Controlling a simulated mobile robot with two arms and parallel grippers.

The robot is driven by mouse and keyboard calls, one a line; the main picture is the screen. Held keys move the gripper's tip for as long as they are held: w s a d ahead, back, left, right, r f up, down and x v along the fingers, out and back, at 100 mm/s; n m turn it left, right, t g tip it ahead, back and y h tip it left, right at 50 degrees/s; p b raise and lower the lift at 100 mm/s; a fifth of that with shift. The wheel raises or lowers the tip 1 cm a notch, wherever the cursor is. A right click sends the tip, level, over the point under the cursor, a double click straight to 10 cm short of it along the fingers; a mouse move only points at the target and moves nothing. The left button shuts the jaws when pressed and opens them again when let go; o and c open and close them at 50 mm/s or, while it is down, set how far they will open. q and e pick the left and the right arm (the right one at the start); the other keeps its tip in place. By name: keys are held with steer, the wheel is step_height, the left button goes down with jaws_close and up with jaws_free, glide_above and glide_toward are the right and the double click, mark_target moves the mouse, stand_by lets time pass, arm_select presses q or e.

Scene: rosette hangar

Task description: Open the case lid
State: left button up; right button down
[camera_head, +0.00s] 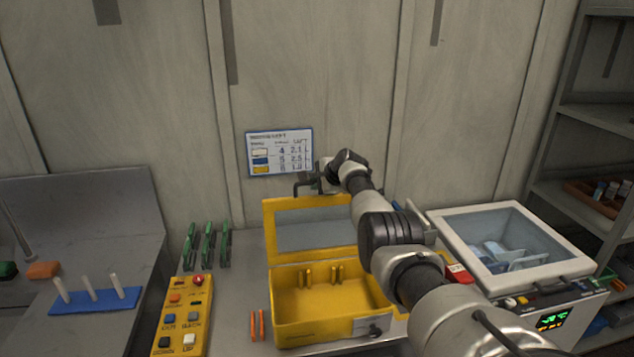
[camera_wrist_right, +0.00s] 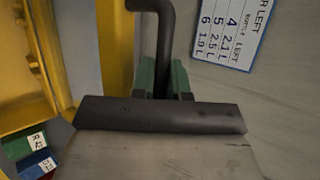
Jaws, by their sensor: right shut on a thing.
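The yellow case (camera_head: 325,325) sits on the bench with its lid (camera_head: 283,217) raised, standing steeply at the back edge. The lid has a yellow frame and a grey see-through window. My right gripper (camera_head: 312,186) is at the top edge of the lid, with my arm reaching over the case's right side. In the right wrist view, the green-padded fingers (camera_wrist_right: 162,80) are shut on the dark bent lid handle (camera_wrist_right: 166,30). The case is open at the top, and two small yellow brackets show inside. My left gripper is out of view.
A yellow button panel (camera_head: 181,318) and two orange sticks (camera_head: 257,325) lie left of the case. Several green uprights (camera_head: 208,245) stand behind them. A white box with a clear top (camera_head: 465,239) stands on the right. A wall chart (camera_head: 280,152) hangs behind the lid.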

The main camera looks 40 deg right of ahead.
steer(key=c, duration=1.1)
jaws_free()
steer(key=shift+f, duration=0.25)
steer(key=shift+s+r, duration=0.1)
steer(key=shift+r, duration=0.05)
steer(key=shift+s+d+r, duration=0.1)
steer(key=shift+s+r, duration=0.25)
steer(key=shift+s+r+p, duration=0.4)
steer(key=shift+s+p, duration=0.05)
steer(key=shift+s, duration=0.1)
steer(key=b+v, duration=0.2)
steer(key=v, duration=0.6)
steer(key=shift+r, duration=0.15)
